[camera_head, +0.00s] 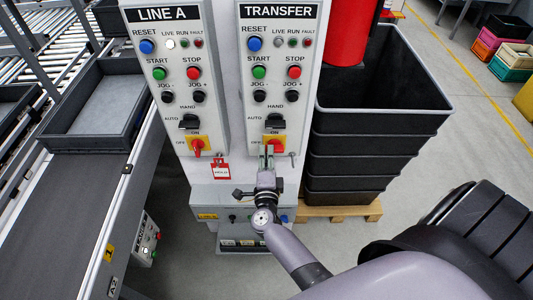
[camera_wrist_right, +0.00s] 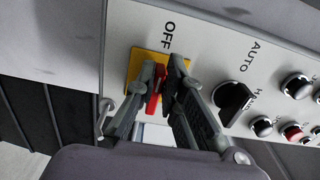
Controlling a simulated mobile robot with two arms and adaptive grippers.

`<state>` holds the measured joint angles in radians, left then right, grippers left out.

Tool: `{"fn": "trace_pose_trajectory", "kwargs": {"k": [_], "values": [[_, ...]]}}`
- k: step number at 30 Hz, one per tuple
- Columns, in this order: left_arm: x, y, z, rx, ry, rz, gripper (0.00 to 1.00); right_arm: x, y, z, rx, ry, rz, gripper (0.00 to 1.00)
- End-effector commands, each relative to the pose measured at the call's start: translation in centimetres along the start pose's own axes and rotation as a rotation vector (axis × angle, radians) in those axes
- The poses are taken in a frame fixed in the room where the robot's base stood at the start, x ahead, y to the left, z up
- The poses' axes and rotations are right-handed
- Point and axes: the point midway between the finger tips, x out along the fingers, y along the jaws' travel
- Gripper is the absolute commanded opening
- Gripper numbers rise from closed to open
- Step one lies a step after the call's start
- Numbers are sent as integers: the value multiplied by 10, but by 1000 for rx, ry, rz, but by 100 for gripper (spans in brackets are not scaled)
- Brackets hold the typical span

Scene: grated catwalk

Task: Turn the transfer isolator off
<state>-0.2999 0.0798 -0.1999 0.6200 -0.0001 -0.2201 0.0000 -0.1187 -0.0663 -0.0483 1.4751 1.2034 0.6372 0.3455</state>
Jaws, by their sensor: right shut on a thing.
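The TRANSFER panel (camera_head: 283,75) stands right of the LINE A panel. Its isolator has a yellow plate (camera_head: 282,142) low on the panel, with OFF at the left. In the right wrist view, the red handle (camera_wrist_right: 155,92) shows between the fingers of my right gripper (camera_wrist_right: 164,84), in front of the yellow plate (camera_wrist_right: 139,62). The gripper is shut on the handle. The fingers partly hide it, so its exact pointing is hard to tell. My left gripper is not in view.
The LINE A panel (camera_head: 173,75) has a similar red isolator handle (camera_head: 197,147), with a red tag (camera_head: 221,171) hanging nearby. Black stacked crates (camera_head: 365,155) stand right of the TRANSFER panel. A conveyor with a grey tray (camera_head: 70,143) is at the left.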

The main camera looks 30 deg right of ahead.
Motion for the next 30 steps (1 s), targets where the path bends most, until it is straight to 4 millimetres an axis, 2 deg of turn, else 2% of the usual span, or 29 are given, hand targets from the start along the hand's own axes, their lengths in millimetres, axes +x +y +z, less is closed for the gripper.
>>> {"fn": "trace_pose_trajectory", "kwargs": {"k": [8, 9, 18, 26, 30], "values": [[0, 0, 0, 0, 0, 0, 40, -1, 1, 1, -2, -2, 3, 0], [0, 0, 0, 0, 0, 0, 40, -1, 2, 1, -2, -2, 3, 10], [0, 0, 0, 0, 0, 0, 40, 0, 1, 0, -1, -1, 2, 30], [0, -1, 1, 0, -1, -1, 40, 0, 0, 0, 0, 0, 1, 30], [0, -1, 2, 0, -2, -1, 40, -9, 2, 0, -1, -1, 3, 30]]}}
